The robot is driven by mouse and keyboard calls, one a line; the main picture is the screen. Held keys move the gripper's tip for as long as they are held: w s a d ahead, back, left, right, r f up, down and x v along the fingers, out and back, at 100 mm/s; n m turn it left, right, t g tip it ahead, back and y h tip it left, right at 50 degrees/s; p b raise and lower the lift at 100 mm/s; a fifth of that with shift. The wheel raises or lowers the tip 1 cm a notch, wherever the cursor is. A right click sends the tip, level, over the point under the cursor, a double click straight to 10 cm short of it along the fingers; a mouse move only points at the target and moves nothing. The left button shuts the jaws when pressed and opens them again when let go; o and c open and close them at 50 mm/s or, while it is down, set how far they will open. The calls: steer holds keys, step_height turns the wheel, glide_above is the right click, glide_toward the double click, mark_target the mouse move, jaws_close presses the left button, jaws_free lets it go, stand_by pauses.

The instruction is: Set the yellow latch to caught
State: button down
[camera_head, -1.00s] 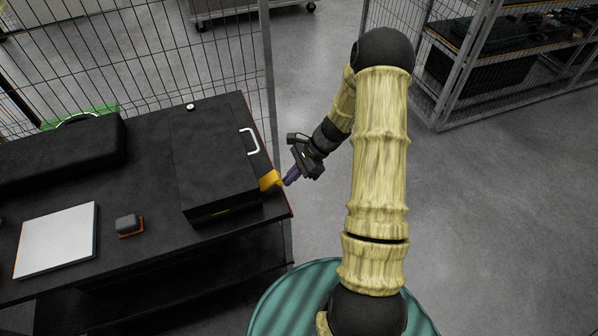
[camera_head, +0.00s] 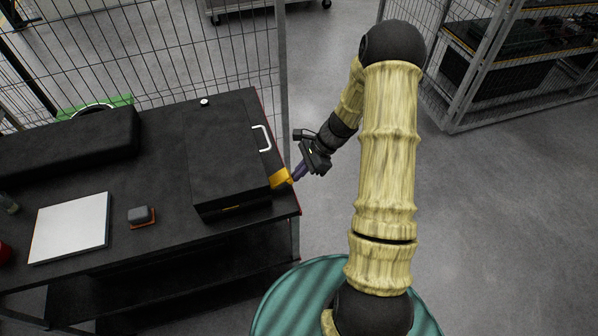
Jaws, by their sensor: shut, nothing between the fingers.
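The yellow latch (camera_head: 280,178) sits at the right front corner of a black case (camera_head: 228,160) with a white handle (camera_head: 262,138). The case lies closed on the dark table. My gripper (camera_head: 295,176) is shut, with its purple fingers pointing left at the latch. The fingertips are at the latch's right end, touching it or very close; I cannot tell which. Nothing shows between the fingers. The latch's exact position against the case is too small to read.
On the black table (camera_head: 165,246) lie a white panel (camera_head: 70,228), a small grey block on an orange base (camera_head: 141,216) and a long black case (camera_head: 68,142). A wire mesh fence (camera_head: 180,60) stands behind. The floor right of my arm is clear up to a caged shelf (camera_head: 520,60).

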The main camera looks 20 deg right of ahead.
steer(key=shift+r, duration=0.1)
steer(key=shift+s+r+h+p, duration=0.15)
steer(key=shift+r+h+p, duration=0.05)
steer(key=shift+h+p, duration=0.1)
